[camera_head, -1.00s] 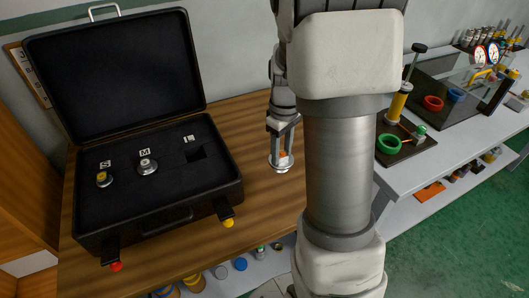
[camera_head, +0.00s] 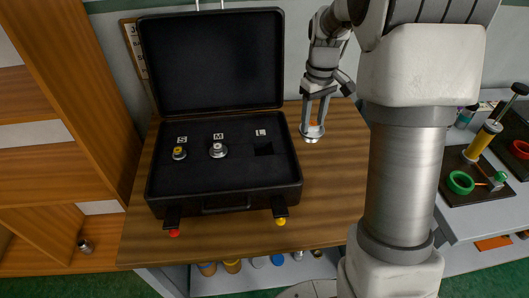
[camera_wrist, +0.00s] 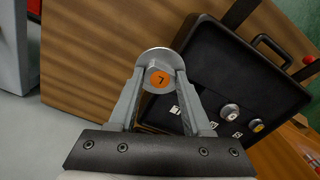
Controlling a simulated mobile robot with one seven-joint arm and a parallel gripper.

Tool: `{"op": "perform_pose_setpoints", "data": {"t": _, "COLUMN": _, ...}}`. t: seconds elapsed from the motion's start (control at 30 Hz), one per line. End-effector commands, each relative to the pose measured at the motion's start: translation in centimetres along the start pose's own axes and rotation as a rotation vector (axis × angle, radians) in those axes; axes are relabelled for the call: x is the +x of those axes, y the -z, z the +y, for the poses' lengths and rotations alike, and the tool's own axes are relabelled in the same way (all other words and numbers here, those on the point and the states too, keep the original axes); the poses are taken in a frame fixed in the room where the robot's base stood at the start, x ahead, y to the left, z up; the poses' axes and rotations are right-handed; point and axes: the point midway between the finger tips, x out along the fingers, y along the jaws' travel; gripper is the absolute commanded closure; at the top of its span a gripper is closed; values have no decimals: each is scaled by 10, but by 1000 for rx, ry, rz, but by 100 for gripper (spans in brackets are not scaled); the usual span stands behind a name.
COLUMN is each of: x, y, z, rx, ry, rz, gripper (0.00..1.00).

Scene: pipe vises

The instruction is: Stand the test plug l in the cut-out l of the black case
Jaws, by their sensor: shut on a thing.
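The black case (camera_head: 224,203) lies open on the wooden table, its lid raised at the back. Its foam holds two plugs, the S plug (camera_head: 179,153) and the M plug (camera_head: 218,150), each beside its label. The cut-out l (camera_head: 264,149) at the right is an empty dark square beside its L label. My gripper (camera_head: 312,128) is shut on the test plug l (camera_head: 313,136), to the right of the case and above the table. In the wrist view the plug (camera_wrist: 158,76) shows an orange face marked L between the fingers.
The case's raised lid (camera_head: 212,62) stands behind the foam. Bare wooden table (camera_head: 335,190) lies right of the case. A dark tray with a green ring (camera_head: 460,183) is on the grey bench further right. A wooden shelf stands at the left.

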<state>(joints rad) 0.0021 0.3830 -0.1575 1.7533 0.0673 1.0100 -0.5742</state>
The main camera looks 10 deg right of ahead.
Motion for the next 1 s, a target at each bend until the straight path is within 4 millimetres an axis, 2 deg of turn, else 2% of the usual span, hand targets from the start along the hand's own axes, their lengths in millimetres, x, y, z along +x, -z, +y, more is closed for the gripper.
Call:
{"op": "perform_pose_setpoints", "data": {"t": 0.07, "x": -5, "y": 12, "z": -7, "rx": -1, "ry": 0, "rz": 0, "gripper": 100}}
{"op": "perform_pose_setpoints", "data": {"t": 0.17, "x": 0, "y": 23, "z": -16, "rx": -1, "ry": 2, "rz": -2, "gripper": 100}}
{"op": "perform_pose_setpoints", "data": {"t": 0.6, "x": 54, "y": 89, "z": -78, "rx": -2, "ry": 1, "rz": -1, "gripper": 100}}
{"op": "perform_pose_setpoints", "data": {"t": 0.87, "x": 68, "y": 100, "z": -89, "rx": 2, "ry": 2, "rz": 0, "gripper": 100}}
{"op": "perform_pose_setpoints", "data": {"t": 1.0, "x": 87, "y": 100, "z": -89, "rx": 2, "ry": 2, "rz": -3, "gripper": 100}}
